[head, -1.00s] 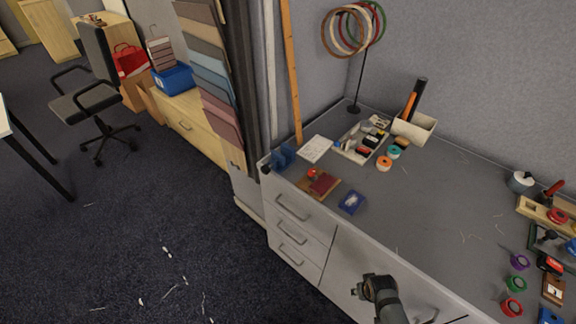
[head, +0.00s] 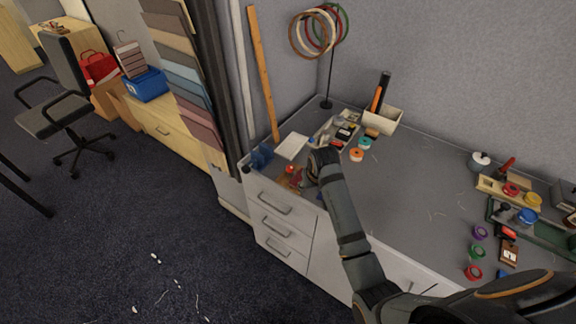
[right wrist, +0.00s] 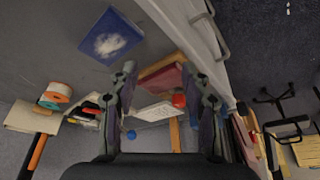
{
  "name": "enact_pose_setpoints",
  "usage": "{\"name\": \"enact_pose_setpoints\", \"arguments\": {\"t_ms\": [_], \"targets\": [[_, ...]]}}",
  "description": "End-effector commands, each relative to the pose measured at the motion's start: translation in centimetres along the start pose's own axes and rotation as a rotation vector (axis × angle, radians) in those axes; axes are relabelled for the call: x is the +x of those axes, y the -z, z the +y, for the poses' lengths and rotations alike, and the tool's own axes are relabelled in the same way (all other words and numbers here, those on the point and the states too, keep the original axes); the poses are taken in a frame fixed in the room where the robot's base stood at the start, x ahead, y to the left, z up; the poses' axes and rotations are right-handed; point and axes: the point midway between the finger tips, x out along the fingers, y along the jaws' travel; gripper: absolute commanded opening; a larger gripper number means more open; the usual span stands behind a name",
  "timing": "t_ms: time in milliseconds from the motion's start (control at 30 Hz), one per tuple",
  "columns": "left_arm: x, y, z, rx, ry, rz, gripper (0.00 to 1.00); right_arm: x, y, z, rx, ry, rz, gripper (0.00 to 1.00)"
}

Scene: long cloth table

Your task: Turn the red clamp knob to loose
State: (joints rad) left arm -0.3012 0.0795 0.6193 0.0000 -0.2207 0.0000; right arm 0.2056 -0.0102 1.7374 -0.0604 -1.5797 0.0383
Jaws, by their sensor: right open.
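A round red knob (head: 290,169) sits by a wooden board with a dark red block at the left end of the grey table. The red knob (right wrist: 179,100) also shows in the right wrist view, near the right-hand finger, with the dark red block (right wrist: 160,80) beyond the fingers. My right gripper (head: 318,165) is open and empty, just right of the board and partly covering it. Its spread fingers show in the right wrist view (right wrist: 166,90). Another red knob (head: 511,190) stands on a wooden fixture at the right. My left gripper is out of view.
A blue packet (right wrist: 110,38) lies beside the board. A blue item (head: 261,157) stands at the table's left corner. A white card (head: 292,146), a parts tray and tape rolls (head: 356,155) lie behind. The middle of the table is mostly clear.

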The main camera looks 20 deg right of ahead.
Motion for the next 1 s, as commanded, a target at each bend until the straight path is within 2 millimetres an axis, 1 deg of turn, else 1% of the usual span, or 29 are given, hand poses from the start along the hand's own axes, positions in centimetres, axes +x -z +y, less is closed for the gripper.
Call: {"name": "enact_pose_setpoints", "arguments": {"t_ms": [33,100,200,300,467,567,667,800,900,1000], "targets": [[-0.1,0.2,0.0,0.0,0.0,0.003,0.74,-0.8,2.8,-0.7,0.005,0.01,0.012,0.47],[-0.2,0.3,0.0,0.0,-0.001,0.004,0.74,-1.8,5.9,-1.6,0.009,0.019,0.019,0.47],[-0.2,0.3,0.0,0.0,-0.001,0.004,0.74,-3.0,9.1,-2.5,0.009,0.028,0.024,0.47],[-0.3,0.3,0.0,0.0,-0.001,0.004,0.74,-3.7,10.5,-3.0,0.009,0.031,0.026,0.47],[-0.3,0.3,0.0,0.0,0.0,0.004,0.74,-3.7,10.8,-3.1,0.009,0.031,0.026,0.47],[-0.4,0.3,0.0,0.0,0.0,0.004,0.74,-2.8,10.8,-3.1,0.009,0.031,0.024,0.47],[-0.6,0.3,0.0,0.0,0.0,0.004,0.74,-0.9,10.7,-3.1,0.009,0.031,0.022,0.47],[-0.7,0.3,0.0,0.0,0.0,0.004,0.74,2.2,10.9,-3.2,0.009,0.031,0.024,0.47],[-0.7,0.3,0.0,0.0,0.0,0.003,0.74,4.2,10.9,-3.3,0.009,0.031,0.023,0.47],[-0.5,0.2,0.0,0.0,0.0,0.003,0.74,5.5,11.0,-3.3,0.009,0.031,0.027,0.47]]}}
